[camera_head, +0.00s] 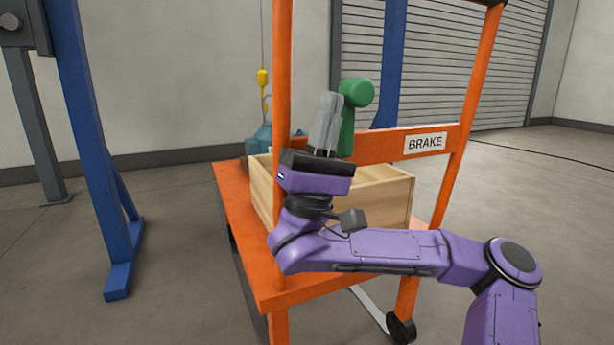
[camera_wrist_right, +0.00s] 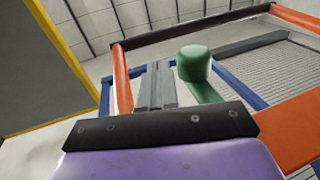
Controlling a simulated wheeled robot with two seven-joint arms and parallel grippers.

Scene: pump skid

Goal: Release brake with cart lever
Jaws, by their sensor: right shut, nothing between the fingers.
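The brake lever (camera_head: 350,120) is green with a rounded knob and rises from the orange crossbar beside the white BRAKE sign (camera_head: 425,142) on the cart. My right gripper (camera_head: 328,102) is purple with grey fingers, shut and empty, pointing up just left of the lever. In the right wrist view the shut fingers (camera_wrist_right: 155,85) stand immediately left of the green lever (camera_wrist_right: 196,68). I cannot tell whether they touch it. My left gripper is not in view.
The orange cart (camera_head: 235,200) carries an open wooden crate (camera_head: 390,200) behind my right arm. Blue posts (camera_head: 90,130) stand at left and behind. A yellow hoist hook block (camera_head: 262,78) hangs behind the cart. The floor at right is clear.

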